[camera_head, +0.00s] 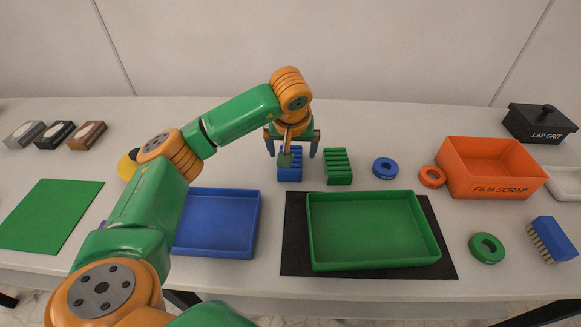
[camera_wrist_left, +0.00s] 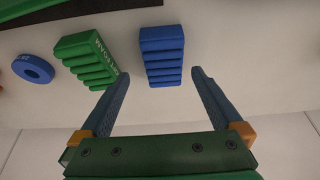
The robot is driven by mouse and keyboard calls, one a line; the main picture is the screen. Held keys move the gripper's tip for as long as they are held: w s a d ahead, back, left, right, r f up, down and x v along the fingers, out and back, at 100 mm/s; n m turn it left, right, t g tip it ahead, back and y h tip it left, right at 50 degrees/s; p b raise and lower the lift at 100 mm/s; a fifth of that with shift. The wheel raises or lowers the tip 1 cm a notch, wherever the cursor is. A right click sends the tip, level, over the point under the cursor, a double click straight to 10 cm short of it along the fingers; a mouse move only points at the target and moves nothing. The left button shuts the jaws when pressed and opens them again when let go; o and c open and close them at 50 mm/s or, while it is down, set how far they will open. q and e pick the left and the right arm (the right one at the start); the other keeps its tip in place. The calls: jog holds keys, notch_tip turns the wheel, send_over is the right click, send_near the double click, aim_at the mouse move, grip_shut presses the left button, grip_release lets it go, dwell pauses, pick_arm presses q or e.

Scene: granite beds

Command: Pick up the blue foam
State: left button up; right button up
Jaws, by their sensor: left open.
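The blue foam (camera_head: 290,174) is a ribbed block on the table, just left of a green ribbed block. My left gripper (camera_head: 292,152) is above it and partly hides it in the head view. In the left wrist view the blue foam (camera_wrist_left: 162,56) lies ahead of the two fingertips, roughly centred between them. My left gripper (camera_wrist_left: 160,72) is open and empty in that view, with one finger on each side of the gap. No contact with the foam is visible. My right gripper is in neither view.
The green ribbed block (camera_head: 338,166) stands close to the right of the foam. A blue ring (camera_head: 385,168) lies further right. A blue tray (camera_head: 254,225) and a green tray (camera_head: 375,264) on a black mat (camera_head: 294,262) are nearer. An orange bin (camera_head: 490,170) stands at right.

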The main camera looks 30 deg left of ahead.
pick_arm(q)
jog(key=x, duration=0.3)
jog(key=p+x, duration=0.1)
jog(key=x, duration=0.1)
jog(key=shift+a+f, duration=0.3)
jog(key=shift+f, duration=0.05)
jog(key=c, duration=1.2)
jog(key=shift+r, duration=0.1)
jog(key=shift+c, duration=0.2)
